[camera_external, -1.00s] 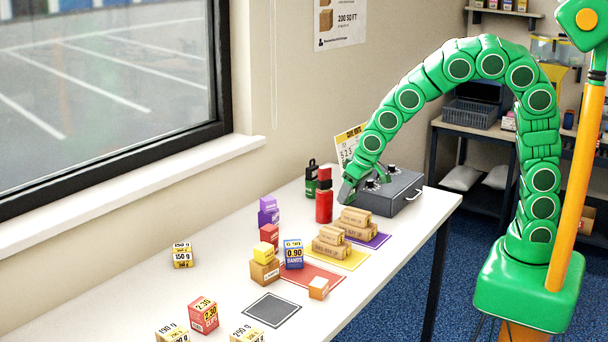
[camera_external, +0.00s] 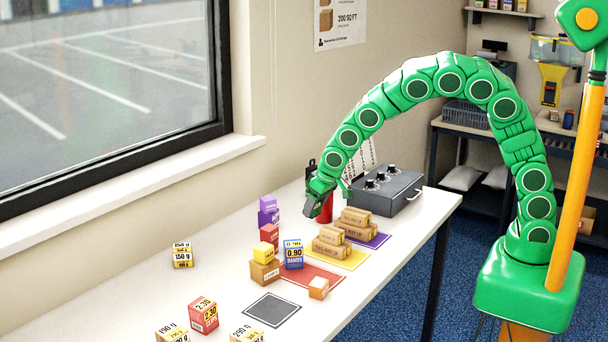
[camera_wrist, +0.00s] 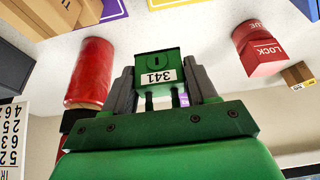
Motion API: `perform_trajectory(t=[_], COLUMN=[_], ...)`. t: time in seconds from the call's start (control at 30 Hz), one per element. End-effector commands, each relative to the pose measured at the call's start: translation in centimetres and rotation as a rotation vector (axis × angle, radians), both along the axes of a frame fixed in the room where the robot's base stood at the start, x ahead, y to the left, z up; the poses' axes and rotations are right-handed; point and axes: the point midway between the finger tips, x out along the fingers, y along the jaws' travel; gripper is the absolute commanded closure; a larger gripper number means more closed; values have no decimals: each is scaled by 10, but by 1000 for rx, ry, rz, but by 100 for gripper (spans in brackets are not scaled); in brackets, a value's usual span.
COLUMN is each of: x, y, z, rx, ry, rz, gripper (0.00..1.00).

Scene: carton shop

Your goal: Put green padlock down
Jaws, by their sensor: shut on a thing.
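The green padlock (camera_wrist: 156,68), marked 341, sits between the two grey fingers of my gripper (camera_wrist: 160,85) in the wrist view. The fingers are shut on its sides, and its shackle points towards my palm. In the outside view my gripper (camera_external: 318,205) is over the back half of the table, in front of the black object by the wall and overlapping the red cylinder (camera_external: 327,211). I cannot make out the padlock clearly there. In the wrist view the red cylinder (camera_wrist: 90,75) stands to the left of the padlock, apart from it.
A grey box with knobs (camera_external: 388,190) stands behind and right. Brown cartons (camera_external: 329,249) lie on the yellow mat (camera_external: 355,261). Purple blocks (camera_external: 268,213), red and yellow blocks and a blue box (camera_external: 292,254) stand to the left. The dark mat (camera_external: 271,310) is bare.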

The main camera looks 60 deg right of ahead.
Motion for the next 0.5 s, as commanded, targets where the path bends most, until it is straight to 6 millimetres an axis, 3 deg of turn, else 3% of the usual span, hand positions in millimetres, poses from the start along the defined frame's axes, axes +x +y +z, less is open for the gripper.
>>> perform_trajectory(t=[0.2,0.5], x=[16,28], y=[5,9], z=[-24,-35], rx=[-2,-1], ry=[3,-1], rz=[-1,1], gripper=[92,92])
